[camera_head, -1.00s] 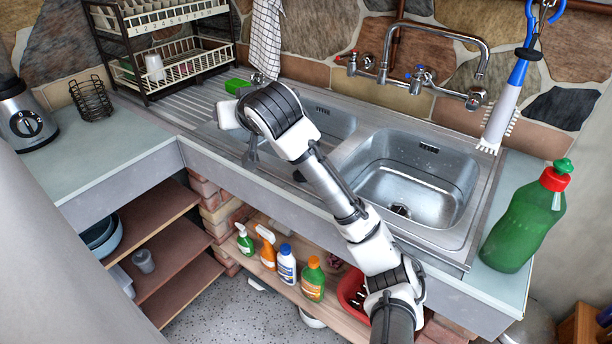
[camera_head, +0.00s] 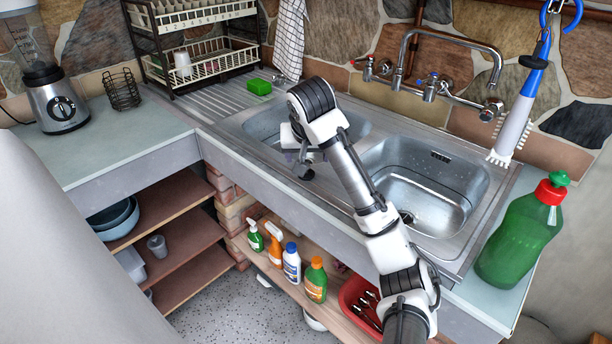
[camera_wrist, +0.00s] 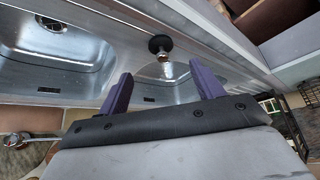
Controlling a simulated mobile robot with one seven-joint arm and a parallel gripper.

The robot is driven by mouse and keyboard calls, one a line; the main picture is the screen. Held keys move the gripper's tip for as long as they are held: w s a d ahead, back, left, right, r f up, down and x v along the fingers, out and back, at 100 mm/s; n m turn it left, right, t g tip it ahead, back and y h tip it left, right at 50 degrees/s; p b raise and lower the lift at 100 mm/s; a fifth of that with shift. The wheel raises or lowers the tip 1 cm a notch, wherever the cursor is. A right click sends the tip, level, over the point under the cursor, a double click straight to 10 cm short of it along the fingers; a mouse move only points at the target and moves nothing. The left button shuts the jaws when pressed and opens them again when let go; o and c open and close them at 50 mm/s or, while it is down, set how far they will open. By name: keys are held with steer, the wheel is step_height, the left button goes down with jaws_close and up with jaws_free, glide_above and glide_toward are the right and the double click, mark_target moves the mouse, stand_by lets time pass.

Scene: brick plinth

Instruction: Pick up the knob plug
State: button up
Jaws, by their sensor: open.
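The knob plug (camera_wrist: 159,44) shows in the wrist view as a black disc with a small shiny brownish knob. It appears to be at the front rim of the left basin, beyond my fingertips and roughly between their lines. In the head view a small dark shape at the sink's front edge, beside my gripper, seems to be the plug (camera_head: 306,173), partly hidden. My gripper (camera_wrist: 162,76) has two purple fingers spread apart with nothing between them. In the head view my gripper (camera_head: 291,158) is over the left basin, largely hidden by my wrist.
The steel sink (camera_head: 480,222) has two basins, with taps (camera_head: 430,87) behind. A green sponge (camera_head: 259,87) lies on the drainer. A green bottle (camera_head: 520,240) stands at right under a hanging brush (camera_head: 513,125). Several bottles stand on the shelf below.

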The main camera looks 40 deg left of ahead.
steer(key=x, duration=0.2)
steer(key=shift+w+f+p, duration=0.15)
steer(key=shift+f+p, duration=0.1)
steer(key=shift+p, duration=0.1)
steer(key=shift+p+x, duration=0.95)
steer(key=shift+x, duration=1.95)
steer(key=shift+a+r, duration=0.1)
steer(key=shift+a, duration=0.1)
steer(key=c, duration=1.2)
steer(key=shift+o, duration=0.2)
steer(key=shift+r, duration=0.1)
step_height(320, 180, up, 20)
steer(key=b, duration=0.2)
